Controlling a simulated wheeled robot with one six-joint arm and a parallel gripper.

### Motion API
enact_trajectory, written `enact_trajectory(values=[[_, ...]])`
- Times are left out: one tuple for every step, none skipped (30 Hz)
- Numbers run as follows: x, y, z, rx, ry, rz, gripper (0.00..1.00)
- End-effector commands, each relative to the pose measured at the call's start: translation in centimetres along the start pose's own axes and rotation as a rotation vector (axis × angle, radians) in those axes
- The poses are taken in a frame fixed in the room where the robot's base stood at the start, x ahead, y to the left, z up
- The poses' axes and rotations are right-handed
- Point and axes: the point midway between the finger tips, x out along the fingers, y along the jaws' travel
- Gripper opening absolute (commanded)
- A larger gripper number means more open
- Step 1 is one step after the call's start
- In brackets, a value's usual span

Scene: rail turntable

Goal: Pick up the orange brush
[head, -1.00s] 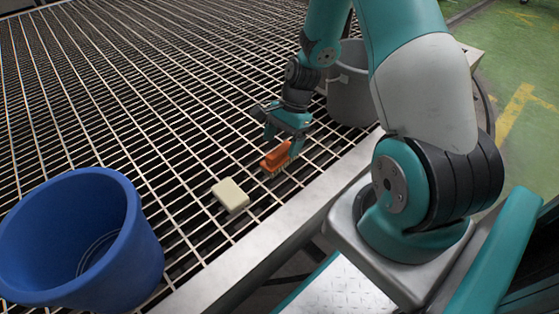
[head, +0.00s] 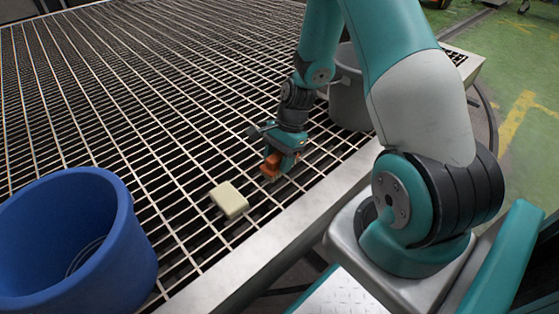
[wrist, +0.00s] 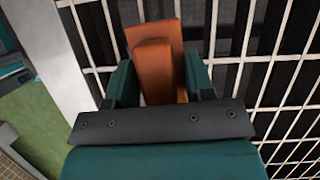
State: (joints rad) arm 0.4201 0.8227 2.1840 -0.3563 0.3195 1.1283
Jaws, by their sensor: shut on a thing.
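The orange brush (head: 271,166) is between the jaws of my gripper (head: 281,160), low over the metal grating. In the wrist view the brush (wrist: 158,75) stands between the two teal fingers of my gripper (wrist: 158,85), which are shut on its orange body. The bristles are hidden in both views now. I cannot tell whether the brush touches the grating.
A cream block (head: 229,199) lies on the grating (head: 120,110), left of and nearer than the brush. A blue bucket (head: 70,240) stands at the lower left. A grey bucket (head: 349,95) stands behind my arm. The metal edge (head: 270,255) runs along the near right side.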

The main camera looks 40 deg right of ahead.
Motion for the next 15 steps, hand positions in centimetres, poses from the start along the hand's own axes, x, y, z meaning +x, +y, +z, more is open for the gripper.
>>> enact_trajectory(values=[[0.0, 0.0, 0.0, 0.0, 0.0, 0.0, 0.24], [-0.1, 0.0, 0.0, 0.0, 0.0, 0.0, 0.24], [-0.2, 0.0, 0.1, 0.0, 0.0, 0.0, 0.24], [-0.3, 0.0, 0.1, 0.0, 0.0, 0.0, 0.24], [-0.5, 0.0, 0.2, 0.0, 0.0, -0.001, 0.24], [-0.8, 0.0, 0.3, 0.0, 0.0, -0.001, 0.24], [-1.1, 0.0, 0.4, 0.0, 0.0, -0.001, 0.24], [-1.4, 0.0, 0.6, 0.0, 0.001, -0.001, 0.24], [-2.0, -0.1, 0.8, -0.001, 0.001, -0.002, 0.24], [-2.5, -0.1, 1.0, -0.001, 0.001, -0.003, 0.24], [-3.0, -0.1, 1.2, -0.001, 0.001, -0.003, 0.24], [-3.9, -0.1, 1.6, -0.001, 0.002, -0.003, 0.24], [-4.6, -0.1, 1.8, -0.001, 0.002, -0.003, 0.24], [-5.3, -0.1, 2.1, -0.002, 0.002, -0.004, 0.24], [-6.4, -0.1, 2.6, -0.002, 0.002, -0.005, 0.24]])
